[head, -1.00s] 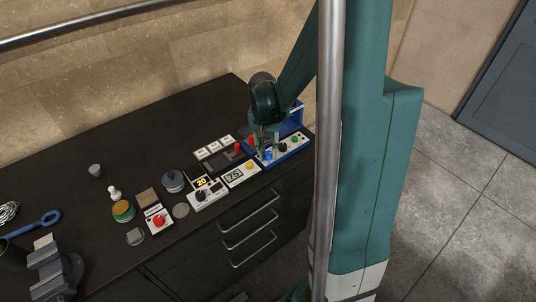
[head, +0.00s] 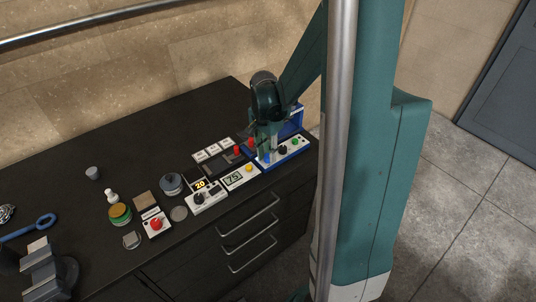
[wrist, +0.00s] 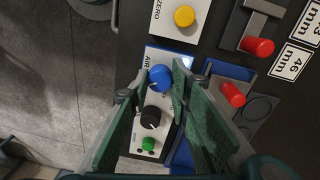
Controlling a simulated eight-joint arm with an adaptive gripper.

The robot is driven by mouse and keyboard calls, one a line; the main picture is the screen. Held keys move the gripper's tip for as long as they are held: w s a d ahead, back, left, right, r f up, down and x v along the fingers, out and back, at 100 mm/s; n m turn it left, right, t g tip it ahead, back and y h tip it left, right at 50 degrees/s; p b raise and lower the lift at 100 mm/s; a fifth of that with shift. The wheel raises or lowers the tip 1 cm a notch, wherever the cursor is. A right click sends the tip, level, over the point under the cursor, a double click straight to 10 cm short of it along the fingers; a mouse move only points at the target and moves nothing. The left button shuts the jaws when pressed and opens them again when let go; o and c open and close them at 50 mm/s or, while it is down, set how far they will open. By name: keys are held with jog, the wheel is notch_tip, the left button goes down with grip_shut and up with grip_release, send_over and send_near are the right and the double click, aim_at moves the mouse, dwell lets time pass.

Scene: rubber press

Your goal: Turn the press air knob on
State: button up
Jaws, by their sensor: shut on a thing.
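The press control panel (head: 292,149) is a white and blue box at the right end of the dark bench. Its blue knob (wrist: 161,77) sits beside the printed word "AIR" in the wrist view, with a pale pointer mark on it. The knob is partly hidden in the head view. My gripper (wrist: 162,68) points down at the panel and is shut on the blue knob, with a green finger on either side. A black knob (wrist: 150,117) and a green button (wrist: 147,144) are in line with it on the same panel.
Red handles (wrist: 257,46) stand close beside my right finger in the wrist view. A white box with a yellow button (wrist: 184,16) adjoins the panel. A 75 display (head: 233,178), a 20 display box (head: 207,196) and a red-knob box (head: 156,224) stand further left.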

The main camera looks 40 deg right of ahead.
aim_at(267, 154)
jog(key=o, duration=0.9)
jog(key=shift+r, duration=0.15)
jog(key=shift+w+r, duration=0.2)
jog(key=shift+r, duration=2.75)
jog(key=shift+w+r, duration=0.15)
jog(key=shift+r, duration=2.75)
jog(key=shift+a, duration=0.1)
jog(key=shift+s+a+r+n+t, duration=1.3)
jog(key=shift+s+a+n, duration=1.2)
jog(key=shift+a, duration=1.65)
jog(key=shift+s+a+r+n+t, duration=1.25)
jog(key=shift+s+a+n, duration=1.2)
jog(key=shift+a, duration=1.65)
jog(key=shift+s+a+r+n+t, duration=1.3)
jog(key=shift+s+a+n, duration=0.75)
jog(key=shift+a+n, duration=1.5)
